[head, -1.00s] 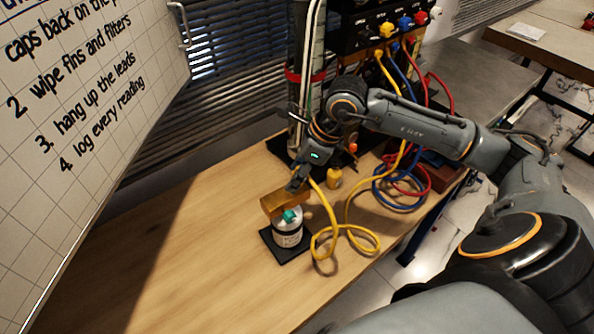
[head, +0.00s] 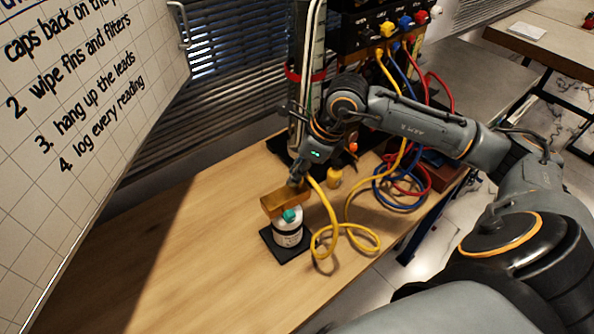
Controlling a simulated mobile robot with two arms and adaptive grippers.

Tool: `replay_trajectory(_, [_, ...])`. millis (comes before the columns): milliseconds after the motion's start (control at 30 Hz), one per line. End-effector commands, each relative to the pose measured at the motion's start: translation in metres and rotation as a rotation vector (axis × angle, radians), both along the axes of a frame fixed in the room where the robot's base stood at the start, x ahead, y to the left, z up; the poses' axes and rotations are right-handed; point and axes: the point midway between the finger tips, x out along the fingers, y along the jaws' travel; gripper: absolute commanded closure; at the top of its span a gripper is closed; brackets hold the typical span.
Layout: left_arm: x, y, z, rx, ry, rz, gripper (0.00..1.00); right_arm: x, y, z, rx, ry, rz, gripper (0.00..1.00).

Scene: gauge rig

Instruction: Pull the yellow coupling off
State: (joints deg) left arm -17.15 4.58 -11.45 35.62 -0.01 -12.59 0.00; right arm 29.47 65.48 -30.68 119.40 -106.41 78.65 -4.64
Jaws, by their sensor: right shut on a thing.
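My right gripper (head: 296,184) reaches down from the right arm, its jaws shut at the end of the yellow hose (head: 328,205). The yellow coupling at that end is mostly hidden by the fingers. I cannot tell whether the coupling still touches the block. The canister stands upright on a black square pad (head: 271,245). My left gripper is out of view.
A small yellow cap (head: 334,178) stands on the wooden table (head: 200,265) behind the hose loops. Red and blue leads (head: 382,193) hang from a black panel (head: 362,38) at the back. A whiteboard (head: 90,90) stands at the left. The table's front left is clear.

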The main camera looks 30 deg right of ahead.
Motion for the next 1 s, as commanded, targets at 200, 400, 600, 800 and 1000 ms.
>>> replay_trajectory(200, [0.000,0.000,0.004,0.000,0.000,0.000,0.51,0.000,0.000,0.007,0.000,-0.002,0.001,1.00])
replay_trajectory(400, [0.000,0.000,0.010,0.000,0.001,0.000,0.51,0.000,0.000,0.017,0.000,0.000,0.001,1.00])
replay_trajectory(600, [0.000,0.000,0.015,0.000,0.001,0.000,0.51,0.000,0.000,0.027,0.000,0.000,0.001,1.00])
replay_trajectory(800, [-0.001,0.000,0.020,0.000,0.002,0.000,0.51,0.000,0.000,0.037,0.000,0.000,0.000,1.00])
replay_trajectory(1000, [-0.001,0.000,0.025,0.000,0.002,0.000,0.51,0.000,0.000,0.047,0.000,0.000,0.000,1.00])
